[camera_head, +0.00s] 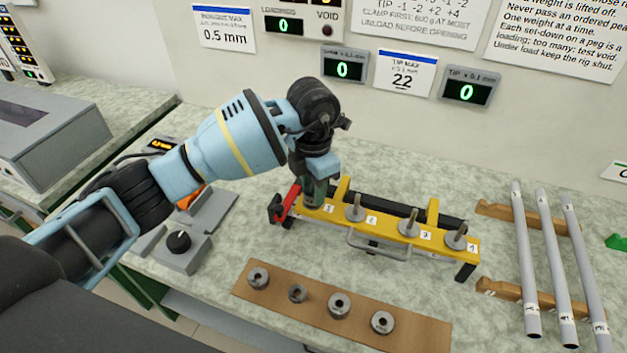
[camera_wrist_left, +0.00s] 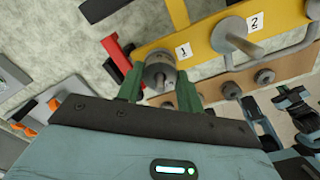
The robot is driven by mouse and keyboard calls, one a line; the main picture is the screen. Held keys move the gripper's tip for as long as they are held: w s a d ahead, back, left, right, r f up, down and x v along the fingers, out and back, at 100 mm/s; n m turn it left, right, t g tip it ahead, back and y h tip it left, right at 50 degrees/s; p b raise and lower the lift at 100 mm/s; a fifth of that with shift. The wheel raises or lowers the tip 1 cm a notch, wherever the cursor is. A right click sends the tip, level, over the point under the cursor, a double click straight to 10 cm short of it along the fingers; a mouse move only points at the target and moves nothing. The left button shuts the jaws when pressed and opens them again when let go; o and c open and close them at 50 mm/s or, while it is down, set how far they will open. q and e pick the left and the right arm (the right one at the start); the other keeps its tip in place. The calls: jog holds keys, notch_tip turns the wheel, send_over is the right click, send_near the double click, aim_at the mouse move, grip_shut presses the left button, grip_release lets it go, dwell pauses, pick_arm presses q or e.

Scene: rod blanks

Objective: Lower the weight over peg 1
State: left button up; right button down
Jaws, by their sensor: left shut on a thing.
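My left gripper (camera_head: 314,202) is over the left end of the yellow rig bar (camera_head: 386,229), at the label for peg 1 (camera_wrist_left: 184,50). Its green fingers are shut on a grey round weight (camera_wrist_left: 160,73), which shows between the fingertips in the left wrist view. Peg 1 is hidden behind the gripper in the head view. I cannot tell how far the weight is down over it. Peg 2 (camera_head: 355,209), peg 3 (camera_head: 409,224) and peg 4 (camera_head: 456,238) stand upright on the bar without weights. My right gripper is not in view.
A brown board (camera_head: 420,334) with several grey weights lies in front of the rig. A red clamp lever (camera_head: 290,201) is at the rig's left end. A control box with a black knob (camera_head: 179,241) stands left. Grey rods (camera_head: 550,260) lie on wooden rests at right.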

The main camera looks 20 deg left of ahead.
pick_arm(q)
jog(key=shift+f, duration=0.1)
jog(key=o, duration=1.2)
jog(key=shift+r, duration=3.95)
jog(key=shift+f, duration=0.1)
